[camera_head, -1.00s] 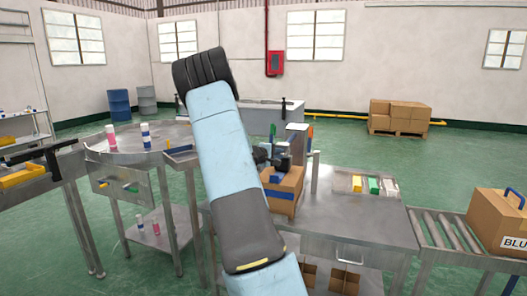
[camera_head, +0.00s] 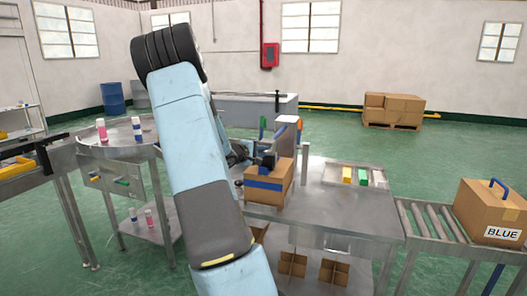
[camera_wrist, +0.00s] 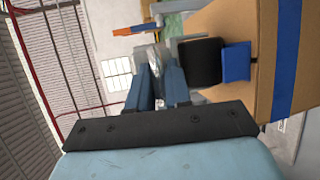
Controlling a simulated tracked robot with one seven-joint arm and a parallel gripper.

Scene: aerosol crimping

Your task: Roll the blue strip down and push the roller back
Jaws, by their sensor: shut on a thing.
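A cardboard box (camera_head: 284,176) stands on the metal table. A blue strip (camera_head: 265,185) runs across its front face, and the strip also shows at the right of the wrist view (camera_wrist: 288,60). The black roller (camera_wrist: 200,62) is beside the box in the wrist view, with a small blue block (camera_wrist: 237,62) between roller and box face. In the head view the dark roller (camera_head: 266,160) is at the box's upper left. My gripper (camera_wrist: 156,72) is shut on a pale, shiny part of the roller's holder, close to the box. My arm partly hides it in the head view.
A tray (camera_head: 334,168) with coloured blocks lies behind and right of the box. A roller conveyor (camera_head: 430,222) carries a box labelled BLUE (camera_head: 490,212). A round metal table (camera_head: 118,140) stands at left. Table space right of the box (camera_head: 325,205) is clear.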

